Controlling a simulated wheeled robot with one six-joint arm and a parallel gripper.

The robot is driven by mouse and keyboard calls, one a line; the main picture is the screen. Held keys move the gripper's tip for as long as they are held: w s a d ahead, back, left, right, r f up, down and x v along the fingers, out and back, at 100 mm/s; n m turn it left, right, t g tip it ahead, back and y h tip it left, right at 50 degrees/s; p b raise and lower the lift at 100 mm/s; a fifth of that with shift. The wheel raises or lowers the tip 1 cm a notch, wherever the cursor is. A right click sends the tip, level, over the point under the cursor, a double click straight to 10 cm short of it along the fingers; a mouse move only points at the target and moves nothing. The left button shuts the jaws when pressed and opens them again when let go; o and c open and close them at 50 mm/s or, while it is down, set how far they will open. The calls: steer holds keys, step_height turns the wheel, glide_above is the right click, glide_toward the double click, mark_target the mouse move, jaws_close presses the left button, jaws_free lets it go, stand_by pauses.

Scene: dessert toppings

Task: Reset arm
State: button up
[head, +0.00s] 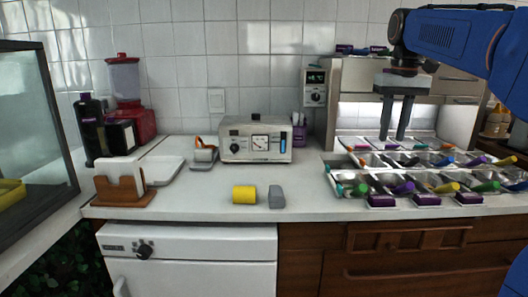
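My gripper (392,138) hangs from the blue arm at the upper right, its two dark fingers pointing down. The fingers are apart with a gap between them, and I see nothing held in it. It shows in front of the lit niche, over the back of the metal topping trays (354,178). I cannot tell whether the tips touch anything behind the trays. Several spoons with coloured handles lie in the tray compartments.
A yellow block (244,194) and a grey block (276,197) lie on the white counter (215,206). A beige meter box (256,141) stands behind them. A wooden holder (121,191), dark bottle (92,128) and red blender (126,92) stand left. The front counter middle is mostly clear.

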steer(key=s+a+f+t, duration=0.2)
steer(key=s+f, duration=1.2)
steer(key=s+a+f+t, duration=0.2)
steer(key=s+a+f, duration=0.1)
steer(key=s+f, duration=1.2)
steer(key=shift+a+f, duration=0.2)
steer(key=shift+a, duration=0.1)
steer(key=shift+s, duration=0.1)
